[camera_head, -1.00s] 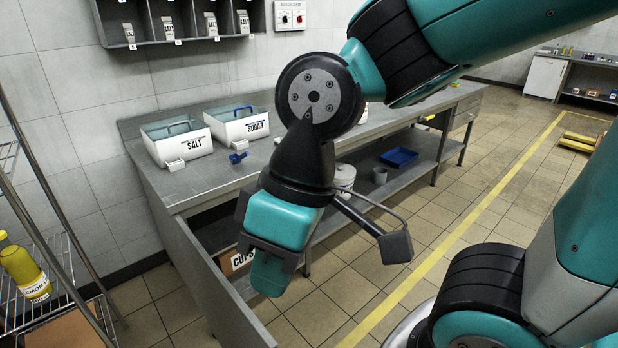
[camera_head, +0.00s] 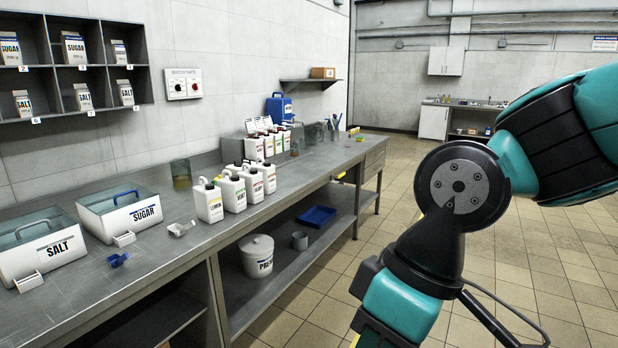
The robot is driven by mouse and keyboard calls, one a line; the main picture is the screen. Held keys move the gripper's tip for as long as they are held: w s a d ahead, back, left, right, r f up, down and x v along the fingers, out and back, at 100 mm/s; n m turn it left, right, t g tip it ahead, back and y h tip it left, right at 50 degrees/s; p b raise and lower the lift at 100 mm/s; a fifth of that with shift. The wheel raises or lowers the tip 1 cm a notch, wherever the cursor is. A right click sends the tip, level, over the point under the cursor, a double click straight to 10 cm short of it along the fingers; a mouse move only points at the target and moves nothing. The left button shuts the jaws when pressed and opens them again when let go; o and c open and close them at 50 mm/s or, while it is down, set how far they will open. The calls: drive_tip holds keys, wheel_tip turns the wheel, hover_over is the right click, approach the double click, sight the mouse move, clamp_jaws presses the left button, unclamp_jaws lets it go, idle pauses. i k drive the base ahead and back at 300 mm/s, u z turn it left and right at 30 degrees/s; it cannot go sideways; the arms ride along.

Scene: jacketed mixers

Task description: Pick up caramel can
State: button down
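A row of white cans with handles stands on the long grey worktop. The can at the front left (camera_head: 209,203) has a label that I cannot read for sure. Behind it stand a second can (camera_head: 232,192), a third can (camera_head: 250,184) and a fourth can (camera_head: 265,177). I cannot tell which of them is caramel. My gripper (camera_head: 375,330) is at the bottom edge of the view, out over the floor to the right of the worktop and apart from the cans. Its fingertips are cut off by the frame, so its opening is hidden.
More small cans (camera_head: 268,146) stand further back. A lidded white tub (camera_head: 257,257) and blue tray (camera_head: 316,215) sit on the lower shelf. The tiled floor at right is clear.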

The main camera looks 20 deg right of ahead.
sight(268, 170)
drive_tip(key=z, duration=1)
drive_tip(key=i, duration=3.5)
drive_tip(key=u, duration=3.4)
